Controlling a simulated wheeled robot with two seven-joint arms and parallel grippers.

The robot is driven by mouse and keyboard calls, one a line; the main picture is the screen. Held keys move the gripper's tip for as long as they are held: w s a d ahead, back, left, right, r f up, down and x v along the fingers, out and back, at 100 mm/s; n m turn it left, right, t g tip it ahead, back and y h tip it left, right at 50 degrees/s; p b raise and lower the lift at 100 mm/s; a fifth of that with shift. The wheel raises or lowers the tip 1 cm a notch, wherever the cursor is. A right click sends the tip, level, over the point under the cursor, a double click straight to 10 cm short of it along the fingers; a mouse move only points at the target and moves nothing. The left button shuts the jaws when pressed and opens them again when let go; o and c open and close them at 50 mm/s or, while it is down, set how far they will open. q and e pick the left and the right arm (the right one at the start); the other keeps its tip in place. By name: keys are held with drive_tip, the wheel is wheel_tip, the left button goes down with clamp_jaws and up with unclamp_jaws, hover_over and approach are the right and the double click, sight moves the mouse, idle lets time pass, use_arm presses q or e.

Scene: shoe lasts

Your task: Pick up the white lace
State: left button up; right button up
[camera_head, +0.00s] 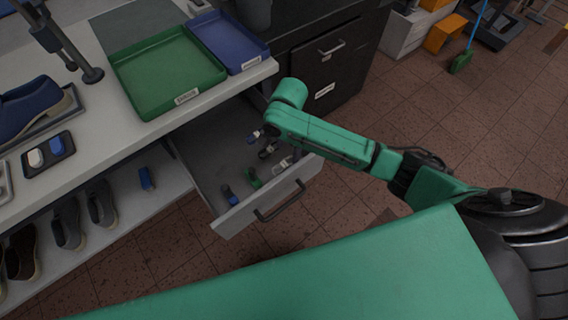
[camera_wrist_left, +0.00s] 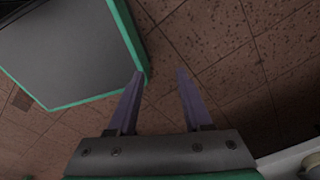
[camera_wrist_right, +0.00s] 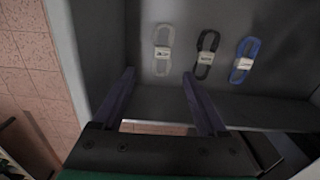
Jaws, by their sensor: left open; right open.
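The white lace (camera_wrist_right: 163,48) lies as a bundled loop with a pale band on the drawer floor in the right wrist view. A black lace (camera_wrist_right: 206,52) and a blue lace (camera_wrist_right: 244,58) lie to its right in a row. My right gripper (camera_wrist_right: 158,76) is open and empty; its fingertips point toward the white lace, apart from it. In the head view the white lace (camera_head: 284,163) is small inside the open drawer (camera_head: 265,200), and my right wrist hangs over the drawer. My left gripper (camera_wrist_left: 160,72) is open and empty, away from the drawer.
The drawer also holds a blue item (camera_head: 229,195) and a green item (camera_head: 252,178). A green tray (camera_head: 168,72) and a blue tray (camera_head: 228,40) stand on the worktop. Shoes (camera_head: 68,222) sit on the shelf below. In the left wrist view, tiled floor lies beyond the fingers.

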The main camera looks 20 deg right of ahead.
sight(287, 159)
use_arm(q)
drive_tip(key=shift+w, duration=0.8)
use_arm(e)
wheel_tip(287, 159, down, 7)
drive_tip(key=shift+w+a+r, duration=0.1)
drive_tip(key=shift+w+r, duration=0.05)
drive_tip(key=shift+r, duration=0.05)
clamp_jaws()
use_arm(q)
drive_tip(key=shift+s, duration=0.15)
use_arm(e)
drive_tip(key=shift+r, duration=0.1)
